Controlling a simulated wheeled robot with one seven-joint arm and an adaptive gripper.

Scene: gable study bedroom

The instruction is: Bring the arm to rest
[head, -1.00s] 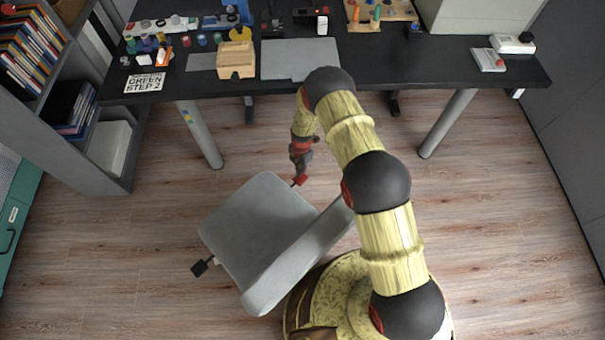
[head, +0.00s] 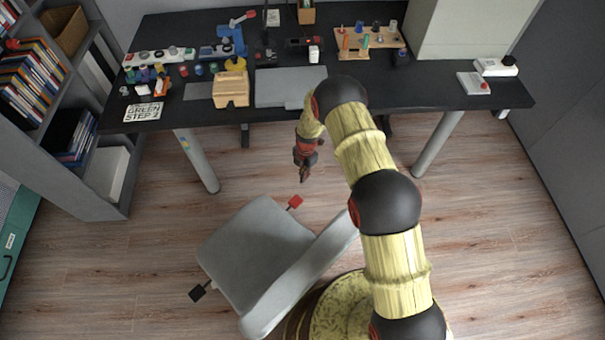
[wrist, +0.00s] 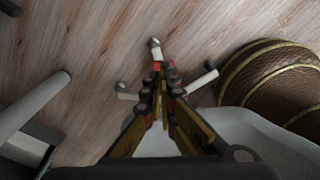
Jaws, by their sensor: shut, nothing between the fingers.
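My gripper (head: 304,178) hangs at the end of my bent arm, in front of the desk's front edge and above the floor. It points down and is empty. In the wrist view my gripper (wrist: 160,70) has its fingertips together with nothing between them. The grey chair (head: 255,245) stands below and to the left of my arm, and its seat also shows under the gripper in the wrist view (wrist: 262,140).
The black desk (head: 440,95) runs across the back, with a wooden block (head: 231,90), a grey plate (head: 290,86) and a tool board (head: 368,40) on it. A bookshelf (head: 60,110) stands at left. Wood floor (head: 500,220) is clear at right.

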